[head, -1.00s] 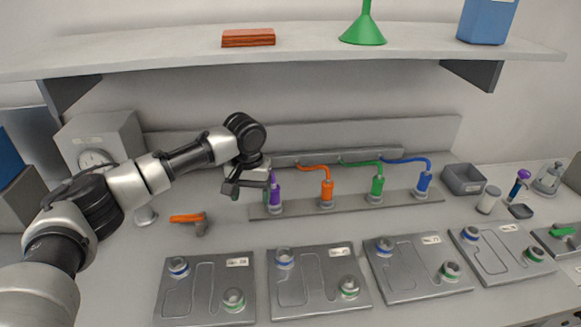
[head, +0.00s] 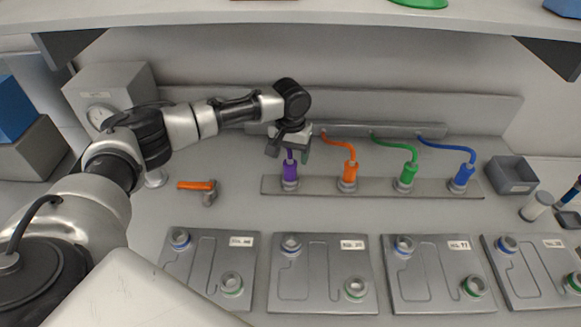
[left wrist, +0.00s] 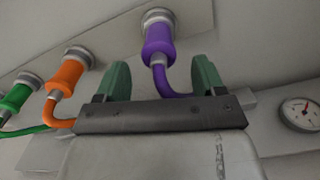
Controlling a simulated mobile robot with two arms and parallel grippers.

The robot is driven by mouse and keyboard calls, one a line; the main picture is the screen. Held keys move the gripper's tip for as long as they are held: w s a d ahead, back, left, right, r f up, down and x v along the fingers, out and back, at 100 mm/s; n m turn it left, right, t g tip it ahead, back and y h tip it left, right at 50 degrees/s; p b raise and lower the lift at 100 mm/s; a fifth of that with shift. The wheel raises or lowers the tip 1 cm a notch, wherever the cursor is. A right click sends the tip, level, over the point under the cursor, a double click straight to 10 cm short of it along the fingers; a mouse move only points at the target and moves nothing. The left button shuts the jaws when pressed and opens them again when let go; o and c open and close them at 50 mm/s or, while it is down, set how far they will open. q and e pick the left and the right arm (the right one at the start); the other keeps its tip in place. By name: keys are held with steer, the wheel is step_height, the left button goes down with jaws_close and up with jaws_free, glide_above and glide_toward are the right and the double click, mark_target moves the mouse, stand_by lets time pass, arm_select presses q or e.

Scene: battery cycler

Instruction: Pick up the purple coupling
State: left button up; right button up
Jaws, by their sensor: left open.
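The purple coupling (head: 290,171) stands upright on its socket at the left end of a grey rail, with its purple hose rising from the top. My left gripper (head: 288,152) is open just above and behind it in the head view. In the left wrist view the purple coupling (left wrist: 158,42) lies beyond the tips of the two green fingers, and its hose passes between them. The left gripper (left wrist: 160,80) does not appear to touch the coupling. My right gripper is not in view.
Orange (head: 350,172), green (head: 407,174) and blue (head: 462,176) couplings stand along the same rail (head: 320,187). An orange-handled valve (head: 198,186) lies left of it. Several grey plates (head: 322,275) with ports lie in front. A shelf (head: 300,20) hangs above.

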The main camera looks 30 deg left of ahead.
mark_target(290, 166)
arm_select(q)
steer(key=f, duration=0.1)
steer(key=f+p, duration=0.1)
steer(key=f, duration=0.1)
steer(key=shift+s+d+f, duration=0.1)
steer(key=shift+s+f, duration=0.2)
steer(key=shift+f, duration=0.6)
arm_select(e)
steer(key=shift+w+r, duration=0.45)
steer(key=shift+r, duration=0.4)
arm_select(q)
steer(key=c, duration=1.1)
steer(key=shift+r, duration=0.1)
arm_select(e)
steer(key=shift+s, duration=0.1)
